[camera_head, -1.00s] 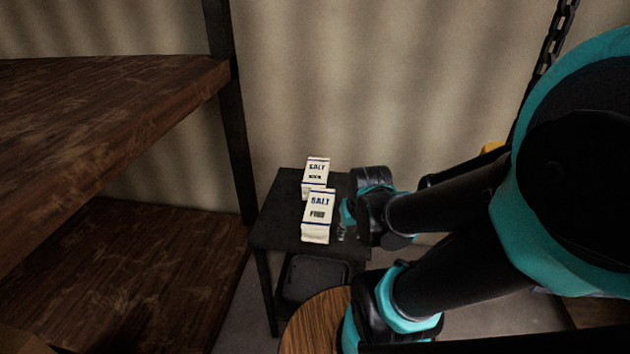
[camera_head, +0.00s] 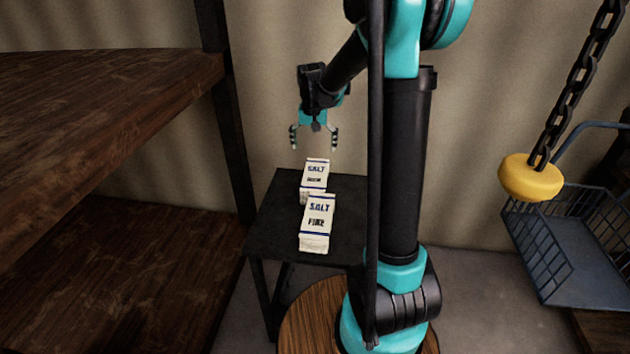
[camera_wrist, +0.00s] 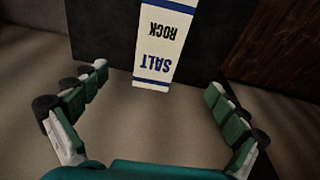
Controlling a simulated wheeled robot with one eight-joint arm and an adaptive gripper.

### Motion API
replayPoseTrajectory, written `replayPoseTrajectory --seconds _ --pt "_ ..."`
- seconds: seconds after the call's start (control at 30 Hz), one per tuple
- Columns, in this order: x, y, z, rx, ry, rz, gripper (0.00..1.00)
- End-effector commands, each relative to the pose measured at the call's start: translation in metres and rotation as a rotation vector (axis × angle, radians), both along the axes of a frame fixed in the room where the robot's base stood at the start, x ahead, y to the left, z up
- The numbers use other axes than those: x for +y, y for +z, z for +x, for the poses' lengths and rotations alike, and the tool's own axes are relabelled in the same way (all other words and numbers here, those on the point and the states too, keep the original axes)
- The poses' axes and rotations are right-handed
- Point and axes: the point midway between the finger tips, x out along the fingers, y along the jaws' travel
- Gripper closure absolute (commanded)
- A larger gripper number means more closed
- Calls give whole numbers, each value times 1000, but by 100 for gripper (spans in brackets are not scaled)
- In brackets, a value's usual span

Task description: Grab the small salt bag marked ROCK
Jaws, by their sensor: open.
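The small salt bag marked ROCK (camera_head: 315,174) stands on a small dark table, at the back. It is white with blue bands, and its label is hard to read in the head view. In the wrist view the ROCK bag (camera_wrist: 163,42) shows upside down, with SALT and ROCK legible. My gripper (camera_head: 314,142) is open and empty, pointing down above the ROCK bag, apart from it. In the wrist view the open fingers of my gripper (camera_wrist: 158,95) spread to either side, with the bag beyond and between them.
A second salt bag marked FINE (camera_head: 317,222) stands just in front of the ROCK bag on the dark table (camera_head: 272,232). A brown wooden shelf (camera_head: 110,100) is at left. A yellow weight (camera_head: 531,177) on a chain and a blue wire basket (camera_head: 575,250) are at right.

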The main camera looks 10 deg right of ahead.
Motion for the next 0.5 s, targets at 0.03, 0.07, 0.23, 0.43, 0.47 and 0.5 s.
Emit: replayPoseTrajectory --seconds 0.03,0.07,0.23,0.43,0.47,0.5 --pt "0 -3 2 1 -1 -1 3" --pt "0 -6 3 1 -2 0 3" --pt "-1 -34 7 1 -2 0 3" --pt "-3 -74 12 1 -2 1 3" --pt "-3 -79 13 1 -2 1 3" --pt "-3 -87 14 1 -2 1 3"
